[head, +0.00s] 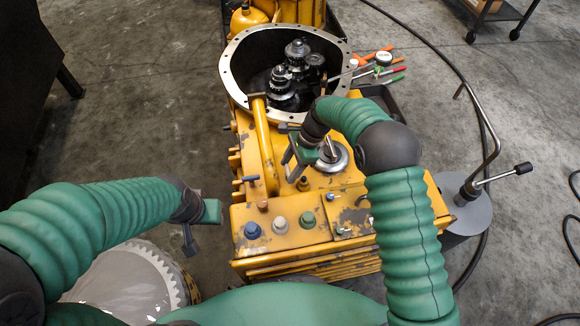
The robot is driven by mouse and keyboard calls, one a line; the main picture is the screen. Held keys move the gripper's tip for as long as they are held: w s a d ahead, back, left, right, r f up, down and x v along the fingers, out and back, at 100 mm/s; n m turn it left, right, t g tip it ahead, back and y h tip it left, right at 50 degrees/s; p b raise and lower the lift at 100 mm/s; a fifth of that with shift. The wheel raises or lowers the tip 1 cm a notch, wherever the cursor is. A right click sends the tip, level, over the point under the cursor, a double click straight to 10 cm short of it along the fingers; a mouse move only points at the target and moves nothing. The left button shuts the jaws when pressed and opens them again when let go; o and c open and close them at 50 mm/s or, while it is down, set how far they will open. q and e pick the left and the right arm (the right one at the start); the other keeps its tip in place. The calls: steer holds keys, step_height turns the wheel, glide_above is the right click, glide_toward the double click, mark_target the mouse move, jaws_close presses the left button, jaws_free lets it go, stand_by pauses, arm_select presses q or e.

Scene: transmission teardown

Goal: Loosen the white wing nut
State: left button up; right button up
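On top of the yellow transmission housing (268,185), near its front edge, are several small round caps. A whitish one (280,224) sits between a blue cap (252,230) and a green one (307,219); I cannot make out wings on it, so I cannot be sure it is the white wing nut. My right gripper (297,156) is above the housing, left of a silver round cap with a handle (332,156). Its fingers look apart with nothing between them. My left gripper (190,240) hangs left of the housing, over the floor side; its fingers are hard to make out.
The open bell end (232,80) with dark gears (284,85) is at the back. Tools with orange, red and green handles (385,72) lie behind on the right. A grey cylinder with a bent lever (470,215) stands at the right. A toothed ring part (120,280) is front left.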

steer(key=c, duration=0.6)
steer(key=shift+w+r, duration=0.1)
steer(key=shift+w, duration=0.05)
stand_by(0.7)
steer(key=o, duration=1.3)
steer(key=shift+o, duration=0.2)
steer(key=p+v, duration=0.7)
steer(key=v, duration=0.9)
steer(key=shift+d+r, duration=0.25)
